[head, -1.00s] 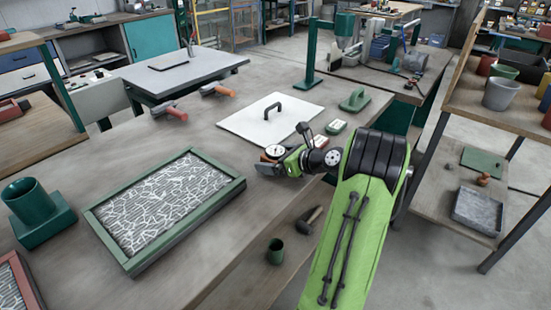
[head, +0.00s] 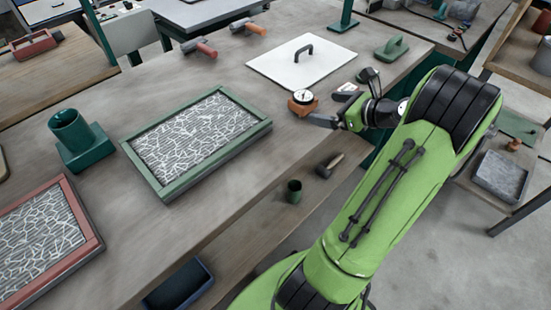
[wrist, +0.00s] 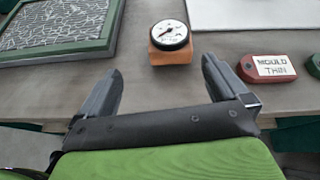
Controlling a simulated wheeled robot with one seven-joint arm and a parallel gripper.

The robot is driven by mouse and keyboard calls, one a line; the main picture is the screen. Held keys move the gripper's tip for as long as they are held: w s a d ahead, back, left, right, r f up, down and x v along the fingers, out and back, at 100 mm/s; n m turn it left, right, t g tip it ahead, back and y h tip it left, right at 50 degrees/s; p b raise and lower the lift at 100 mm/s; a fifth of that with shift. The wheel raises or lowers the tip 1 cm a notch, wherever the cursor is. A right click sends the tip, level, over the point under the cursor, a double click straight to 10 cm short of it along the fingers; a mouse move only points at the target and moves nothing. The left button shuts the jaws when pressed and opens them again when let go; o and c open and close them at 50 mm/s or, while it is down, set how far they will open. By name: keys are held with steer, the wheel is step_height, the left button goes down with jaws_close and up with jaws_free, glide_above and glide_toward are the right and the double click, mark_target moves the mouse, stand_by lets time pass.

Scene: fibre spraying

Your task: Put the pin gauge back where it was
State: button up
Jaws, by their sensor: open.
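The pin gauge (head: 302,98), a round white dial on an orange block, stands upright on the bench near its front edge. In the wrist view the gauge (wrist: 169,37) is beyond the fingertips, roughly in line with the gap between them. My gripper (head: 328,108) is open and empty, at the bench edge just right of the gauge. In the wrist view both fingers of my gripper (wrist: 162,70) are spread apart and nothing is between them. No finger appears to touch the gauge.
A white board with a black handle (head: 285,68) lies behind the gauge. A red tag reading "MOULD THIN" (wrist: 268,69) lies right of my right finger. A green-framed fibre panel (head: 198,180) lies to the left. Bare bench separates the panel from the gauge.

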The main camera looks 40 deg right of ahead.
steer(key=w+a+r+n+g, duration=0.2)
steer(key=a+n+g, duration=0.1)
steer(key=a+n, duration=0.75)
steer(key=w+a+r+n+g, duration=0.25)
steer(key=a+n, duration=0.55)
steer(key=a, duration=0.5)
steer(key=s+a+n+g, duration=0.1)
steer(key=s+a+n, duration=0.3)
steer(key=s+n, duration=0.3)
steer(key=s+a+n+g+h, duration=0.1)
steer(key=s+a+n, duration=0.4)
steer(key=s+n, duration=0.3)
steer(key=shift+s+a+r+h, duration=0.25)
steer(key=shift+s+h, duration=0.05)
steer(key=shift+s, duration=0.15)
